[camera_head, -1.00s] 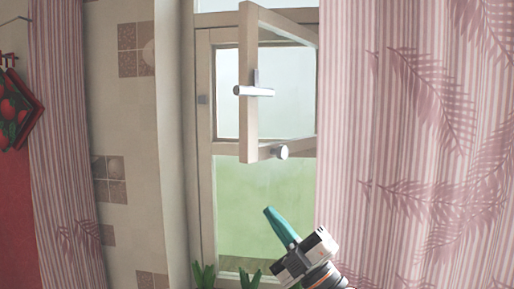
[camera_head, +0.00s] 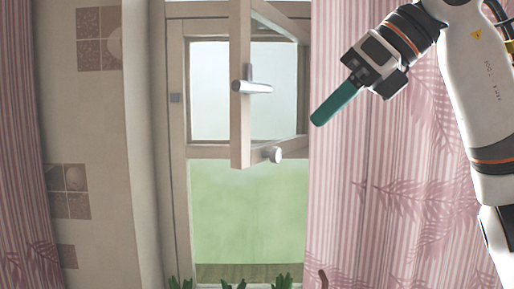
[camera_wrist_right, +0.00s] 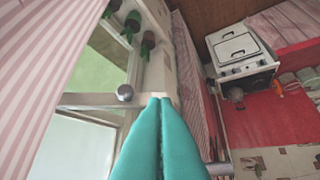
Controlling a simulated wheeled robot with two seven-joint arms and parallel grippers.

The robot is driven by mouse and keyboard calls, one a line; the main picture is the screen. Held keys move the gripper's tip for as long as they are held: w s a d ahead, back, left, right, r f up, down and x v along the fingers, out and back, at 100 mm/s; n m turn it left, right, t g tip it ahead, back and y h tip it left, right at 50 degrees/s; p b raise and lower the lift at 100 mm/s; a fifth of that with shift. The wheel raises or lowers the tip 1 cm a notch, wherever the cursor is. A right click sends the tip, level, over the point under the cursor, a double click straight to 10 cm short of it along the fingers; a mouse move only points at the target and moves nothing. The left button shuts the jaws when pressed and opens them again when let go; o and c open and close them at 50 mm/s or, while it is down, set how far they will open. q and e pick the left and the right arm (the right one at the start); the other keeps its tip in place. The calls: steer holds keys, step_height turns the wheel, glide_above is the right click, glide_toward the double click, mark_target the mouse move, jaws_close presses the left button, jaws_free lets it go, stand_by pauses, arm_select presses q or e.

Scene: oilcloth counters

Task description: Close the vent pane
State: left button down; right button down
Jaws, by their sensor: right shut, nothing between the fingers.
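The vent pane (camera_head: 240,85) stands swung open into the room in the upper window, hinged on its right side in the head view. A grey lever handle (camera_head: 252,87) sits on its free edge, and a round metal knob (camera_head: 273,155) on its lower rail. The knob also shows in the wrist view (camera_wrist_right: 125,93). My right gripper (camera_head: 318,118) is shut and empty, its teal fingers pointing down-left, to the right of the pane and in front of the curtain. In the wrist view the shut fingers (camera_wrist_right: 160,105) appear beside the knob, seemingly apart from it. My left gripper is out of view.
Pink striped curtains hang at right (camera_head: 400,200) and left (camera_head: 20,150). Potted plants (camera_head: 235,283) line the sill below the window. A white stove (camera_wrist_right: 240,50) and red counter (camera_wrist_right: 265,125) show in the wrist view.

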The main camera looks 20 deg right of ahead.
steer(key=p, duration=0.3)
glide_toward(247, 166)
steer(key=x, duration=0.5)
steer(key=shift+w+a+f, duration=0.15)
steer(key=shift+w+f, duration=0.1)
steer(key=shift+f, duration=0.2)
steer(key=shift+p, duration=0.3)
